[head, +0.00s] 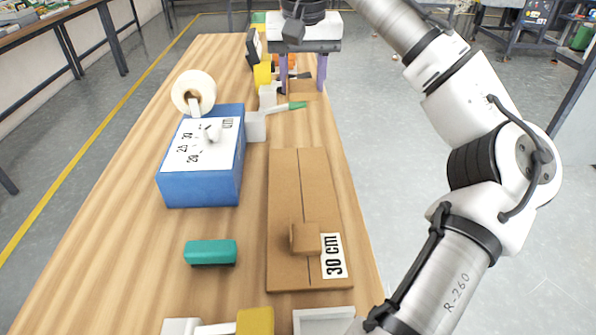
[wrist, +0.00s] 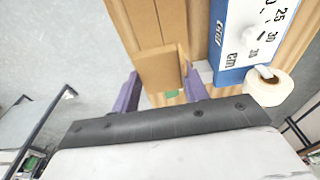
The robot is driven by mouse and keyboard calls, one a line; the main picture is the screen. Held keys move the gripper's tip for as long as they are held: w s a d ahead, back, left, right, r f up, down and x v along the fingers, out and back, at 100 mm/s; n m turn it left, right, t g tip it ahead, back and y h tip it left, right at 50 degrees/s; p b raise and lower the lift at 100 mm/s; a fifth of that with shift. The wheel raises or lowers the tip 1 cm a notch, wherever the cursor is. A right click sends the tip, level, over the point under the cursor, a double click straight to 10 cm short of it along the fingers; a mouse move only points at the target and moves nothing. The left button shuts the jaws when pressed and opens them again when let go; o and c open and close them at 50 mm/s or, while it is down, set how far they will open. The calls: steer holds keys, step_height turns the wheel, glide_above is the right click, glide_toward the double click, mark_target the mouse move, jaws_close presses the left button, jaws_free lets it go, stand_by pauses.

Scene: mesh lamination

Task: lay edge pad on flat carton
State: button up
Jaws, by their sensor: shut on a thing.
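The flat carton (head: 285,195) lies on the wooden table, brown, with a centre seam and a "30 cm" label. It shows in part at the top of the wrist view (wrist: 142,18). One small brown edge pad (head: 305,238) rests on its near half, beside the label. My gripper (head: 302,86), with purple fingers, is beyond the carton's far end. It is shut on another brown edge pad (wrist: 158,68), which sits between the fingers in the wrist view. That held pad is folded, with two faces visible. The gap between it and the table cannot be told.
A blue box (head: 200,185) with a dial and a tape roll (head: 193,92) stand left of the carton. A teal block (head: 210,252) lies front left. A green-tipped tool (head: 290,107) lies near the carton's far end. A white tray (head: 322,320) is at the near edge.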

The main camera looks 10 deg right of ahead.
mark_target(300, 174)
steer(key=shift+w, duration=0.5)
step_height(300, 174, down, 20)
steer(key=shift+a+r+b, duration=0.1)
steer(key=shift+b, duration=1)
steer(key=o, duration=1)
steer(key=shift+o, duration=0.2)
step_height(300, 174, up, 12)
steer(key=s, duration=0.1)
steer(key=shift+s+a+p, duration=0.15)
steer(key=shift+s+p, duration=0.2)
steer(key=shift+r, duration=0.1)
